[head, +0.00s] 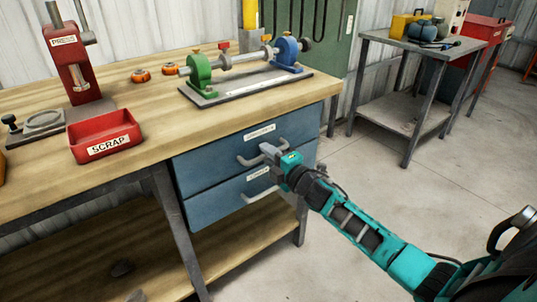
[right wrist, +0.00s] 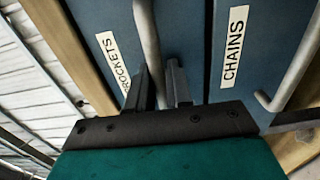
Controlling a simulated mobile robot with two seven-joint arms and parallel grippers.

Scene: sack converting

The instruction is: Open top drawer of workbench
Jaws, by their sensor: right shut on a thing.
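The workbench (head: 165,150) has two blue drawers under its right end. The top drawer (head: 215,152) has a white label and a grey bar handle (head: 247,161); its front looks about flush with the lower drawer. My right gripper (head: 268,149) is at the right part of this handle. In the right wrist view the top drawer (right wrist: 190,20) has a partly hidden label ending in "ROCKETS". Its handle (right wrist: 148,35) runs down between the two dark fingers (right wrist: 162,80), which are shut on it. My left gripper is in neither view.
The lower drawer (head: 215,208), labelled "CHAINS" in the right wrist view (right wrist: 258,50), has its own handle close below my gripper. A red scrap bin (head: 105,137) and a shaft stand (head: 240,85) are on the benchtop.

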